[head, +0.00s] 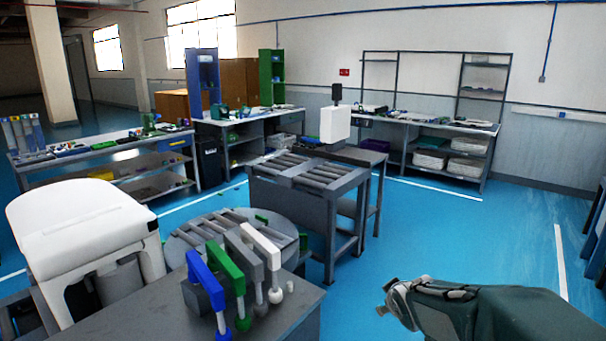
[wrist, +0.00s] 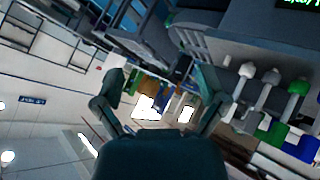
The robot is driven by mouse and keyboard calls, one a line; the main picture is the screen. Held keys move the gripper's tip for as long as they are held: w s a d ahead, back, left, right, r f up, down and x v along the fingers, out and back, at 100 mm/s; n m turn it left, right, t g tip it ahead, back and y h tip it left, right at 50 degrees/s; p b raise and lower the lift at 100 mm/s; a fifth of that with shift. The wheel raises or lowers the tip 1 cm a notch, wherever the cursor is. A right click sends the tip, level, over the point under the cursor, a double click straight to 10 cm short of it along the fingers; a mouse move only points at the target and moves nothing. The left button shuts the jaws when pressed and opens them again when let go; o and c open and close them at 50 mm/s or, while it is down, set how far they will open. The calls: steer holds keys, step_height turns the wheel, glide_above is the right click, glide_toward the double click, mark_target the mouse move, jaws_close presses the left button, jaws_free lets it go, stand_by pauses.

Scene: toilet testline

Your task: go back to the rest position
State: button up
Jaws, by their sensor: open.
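My gripper (head: 392,300) shows at the lower right of the head view, over the blue floor and to the right of the near grey table. In the wrist view its two dark fingers (wrist: 160,100) stand wide apart, with nothing between them but the distant room. The wrist picture is strongly tilted. My gripper is open, empty and apart from everything around it.
A near table (head: 290,318) carries blue, green, grey and white hooked handles (head: 236,262). A white toilet-like unit (head: 80,225) stands at left beside a round roller table (head: 215,222). A roller conveyor (head: 305,180) stands behind. Blue floor (head: 450,235) is clear at right.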

steer(key=s+a+r+m+g, duration=0.1)
steer(key=s+m, duration=0.1)
steer(key=s, duration=0.7)
steer(key=s+a+r+m+g, duration=0.1)
steer(key=s+r+m, duration=0.1)
steer(key=s, duration=0.7)
steer(key=s+a+r+m+g+y, duration=0.1)
steer(key=s+a+r+m+g, duration=0.1)
steer(key=s, duration=0.7)
steer(key=shift+m, duration=0.3)
steer(key=shift+s+a, duration=0.1)
steer(key=c, duration=0.5)
steer(key=shift+a, duration=0.1)
